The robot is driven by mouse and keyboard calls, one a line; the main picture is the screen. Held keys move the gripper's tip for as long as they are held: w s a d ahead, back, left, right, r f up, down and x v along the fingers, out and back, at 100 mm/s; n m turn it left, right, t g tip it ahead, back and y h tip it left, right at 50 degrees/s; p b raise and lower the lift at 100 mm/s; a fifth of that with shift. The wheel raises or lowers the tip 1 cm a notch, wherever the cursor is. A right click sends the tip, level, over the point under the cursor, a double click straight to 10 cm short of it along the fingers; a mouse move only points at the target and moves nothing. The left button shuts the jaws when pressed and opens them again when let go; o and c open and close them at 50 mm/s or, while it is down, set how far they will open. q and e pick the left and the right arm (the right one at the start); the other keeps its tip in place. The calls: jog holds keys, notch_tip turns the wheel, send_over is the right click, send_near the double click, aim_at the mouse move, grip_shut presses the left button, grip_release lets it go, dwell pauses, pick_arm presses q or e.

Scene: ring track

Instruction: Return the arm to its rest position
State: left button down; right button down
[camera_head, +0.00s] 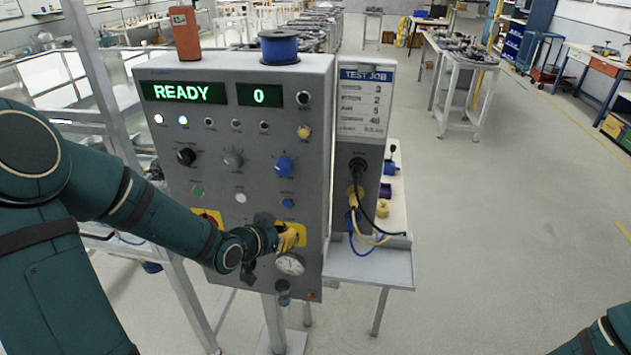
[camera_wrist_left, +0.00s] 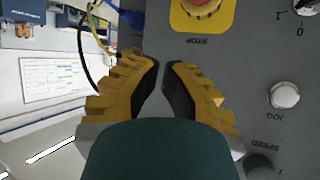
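My left arm reaches from the left across the front of a grey control panel (camera_head: 240,140). My left gripper (camera_head: 292,237) has yellow fingers with black pads and is in front of the panel's lower right part, above a round gauge (camera_head: 290,264). In the left wrist view the fingertips (camera_wrist_left: 161,64) nearly meet, with only a narrow gap and nothing held between them. Whether they touch the panel is unclear. A bit of my right arm (camera_head: 605,335) shows at the lower right corner of the head view; its gripper is out of view.
The panel reads READY and 0. Its red stop button (camera_wrist_left: 203,6) on a yellow plate is close by, partly behind my arm in the head view. A test box (camera_head: 365,110) with cables and a shelf (camera_head: 370,268) adjoin the right side. Open floor (camera_head: 500,220) lies further right.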

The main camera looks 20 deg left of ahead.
pick_arm(q)
jog(key=s+d+f+n+g+h+b, duration=0.1)
jog(key=s+d+f+n+g, duration=0.15)
jog(key=d+f, duration=0.55)
jog(key=s+d+f+n+g+h+b, duration=0.1)
jog(key=s+d+f+g+b, duration=0.15)
jog(key=d+f, duration=0.55)
jog(key=s+d+f+g, duration=0.4)
jog(key=s+f+g, duration=0.1)
jog(key=s+f, duration=0.4)
notch_tip(320, 180, down, 2)
jog(key=shift+s+f+n+b, duration=0.2)
jog(key=shift+s+n+b, duration=0.15)
jog(key=shift+n+b, duration=0.1)
